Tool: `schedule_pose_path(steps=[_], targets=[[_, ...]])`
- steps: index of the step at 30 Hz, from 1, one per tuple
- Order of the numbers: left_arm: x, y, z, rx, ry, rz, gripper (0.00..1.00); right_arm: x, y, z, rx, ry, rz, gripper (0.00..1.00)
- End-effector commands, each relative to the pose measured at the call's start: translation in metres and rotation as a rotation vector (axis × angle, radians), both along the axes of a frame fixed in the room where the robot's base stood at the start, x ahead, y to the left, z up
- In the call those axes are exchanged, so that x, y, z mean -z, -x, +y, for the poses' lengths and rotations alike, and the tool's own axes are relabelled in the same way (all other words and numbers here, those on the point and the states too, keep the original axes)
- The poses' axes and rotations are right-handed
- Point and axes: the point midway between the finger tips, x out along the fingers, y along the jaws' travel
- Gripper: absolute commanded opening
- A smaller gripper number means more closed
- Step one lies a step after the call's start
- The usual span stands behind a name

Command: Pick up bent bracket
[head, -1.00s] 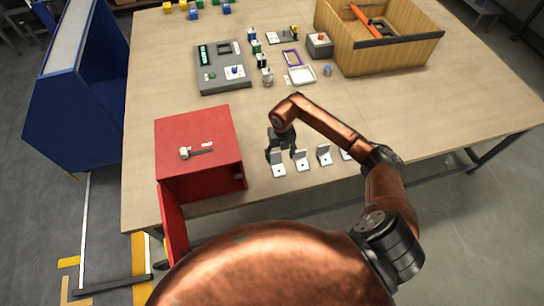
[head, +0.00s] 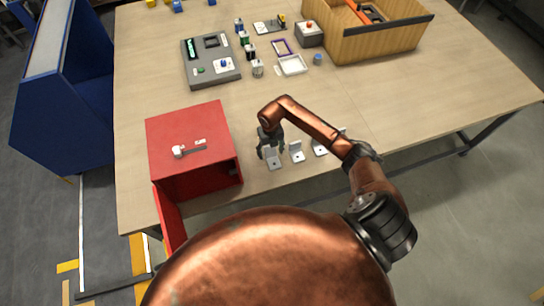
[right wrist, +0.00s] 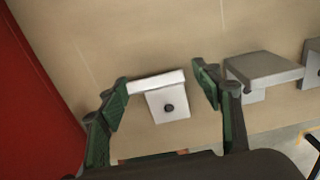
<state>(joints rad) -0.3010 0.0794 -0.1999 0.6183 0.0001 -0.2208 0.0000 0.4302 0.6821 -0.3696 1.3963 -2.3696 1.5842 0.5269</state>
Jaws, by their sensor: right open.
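Several small grey L-shaped brackets stand in a row near the table's front edge. The leftmost bracket (head: 274,163) is at my right gripper (head: 270,148). In the right wrist view this bracket (right wrist: 168,103) lies between the two green-padded fingers of my open right gripper (right wrist: 160,88), with gaps visible on both sides. It has an upright plate and a flat foot with a dark hole. A second bracket (head: 297,153) and a third (head: 320,147) stand to the right; another is partly hidden behind my arm. My left gripper is out of view.
A red open-doored cabinet (head: 190,140) with a hammer (head: 185,151) on top stands close left of the gripper. A grey control panel (head: 209,62), small parts and a wooden crate (head: 380,42) are farther back. The table between is clear.

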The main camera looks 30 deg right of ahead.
Motion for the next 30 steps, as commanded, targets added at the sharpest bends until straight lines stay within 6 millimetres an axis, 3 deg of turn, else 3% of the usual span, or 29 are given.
schedule_pose_path(steps=[6,18,26,30], targets=[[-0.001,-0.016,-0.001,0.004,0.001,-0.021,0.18,0.000,0.000,0.000,0.000,0.000,-0.001,0.56],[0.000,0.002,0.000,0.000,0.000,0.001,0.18,-0.001,-0.001,0.000,0.000,0.000,-0.001,0.28],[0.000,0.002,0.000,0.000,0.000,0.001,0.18,-0.001,-0.001,0.000,0.000,0.000,-0.002,0.11],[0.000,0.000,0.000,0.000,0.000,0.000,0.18,-0.001,-0.001,0.000,0.000,-0.001,-0.002,0.10]])
